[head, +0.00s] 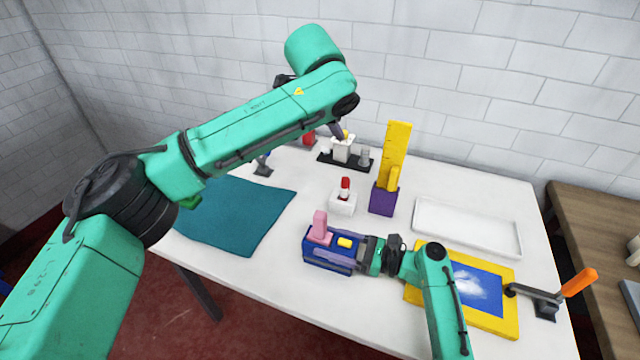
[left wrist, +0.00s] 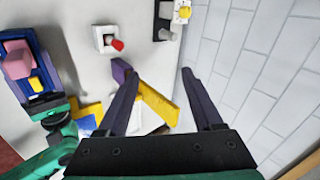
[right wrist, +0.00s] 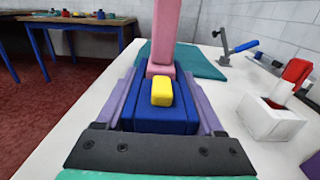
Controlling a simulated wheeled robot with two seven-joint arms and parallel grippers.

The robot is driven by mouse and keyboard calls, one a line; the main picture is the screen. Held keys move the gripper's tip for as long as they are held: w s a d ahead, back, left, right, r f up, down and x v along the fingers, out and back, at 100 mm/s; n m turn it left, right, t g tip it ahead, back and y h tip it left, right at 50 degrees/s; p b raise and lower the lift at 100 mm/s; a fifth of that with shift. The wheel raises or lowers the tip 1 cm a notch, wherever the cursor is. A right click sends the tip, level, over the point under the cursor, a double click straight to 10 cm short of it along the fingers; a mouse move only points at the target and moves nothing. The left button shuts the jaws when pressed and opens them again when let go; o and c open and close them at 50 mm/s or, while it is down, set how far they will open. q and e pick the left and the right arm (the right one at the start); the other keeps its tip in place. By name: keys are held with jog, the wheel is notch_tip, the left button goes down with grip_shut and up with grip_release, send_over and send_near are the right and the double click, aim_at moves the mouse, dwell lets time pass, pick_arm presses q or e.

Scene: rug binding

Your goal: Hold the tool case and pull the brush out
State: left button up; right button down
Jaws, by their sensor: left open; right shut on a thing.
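The blue tool case (head: 318,251) lies near the table's front edge. A pink upright piece (head: 320,226), likely the brush handle, sticks up from it, with a small yellow block (head: 345,242) beside it. My right gripper (head: 346,256) is shut on the case, with purple fingers along both sides in the right wrist view (right wrist: 165,98). My left gripper (left wrist: 158,72) is open and empty, raised over the back of the table. In the left wrist view the case (left wrist: 42,98) and the pink piece (left wrist: 17,62) lie at the far left, well away from its fingers.
Behind the case stand a white block with a red piece (head: 343,203) and a purple holder with tall yellow pieces (head: 384,200). A teal mat (head: 230,215) lies left, a white tray (head: 468,228) right. A yellow-framed picture (head: 495,318) is beside my right arm.

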pick_arm(q)
jog(key=s+a+f+g+y, duration=0.1)
jog(key=s+f+g, duration=0.2)
jog(key=s+f, duration=0.15)
jog(key=m+g+y, duration=0.1)
jog(key=m+g, duration=0.1)
jog(key=g, duration=0.2)
send_over(320, 225)
jog(key=w, duration=0.2)
jog(key=f, duration=0.2)
jog(key=shift+s+f, duration=0.2)
jog(key=shift+f, duration=0.1)
jog(key=shift+s+a+f+g+y, duration=0.1)
jog(key=shift+s+f+g+y, duration=0.1)
jog(key=shift+f+g+y, duration=0.1)
notch_tip(320, 225, down, 11)
jog(key=shift+w+f, duration=0.1)
jog(key=shift+f, duration=0.1)
grip_shut()
jog(key=c, duration=0.9)
grip_release()
grip_shut()
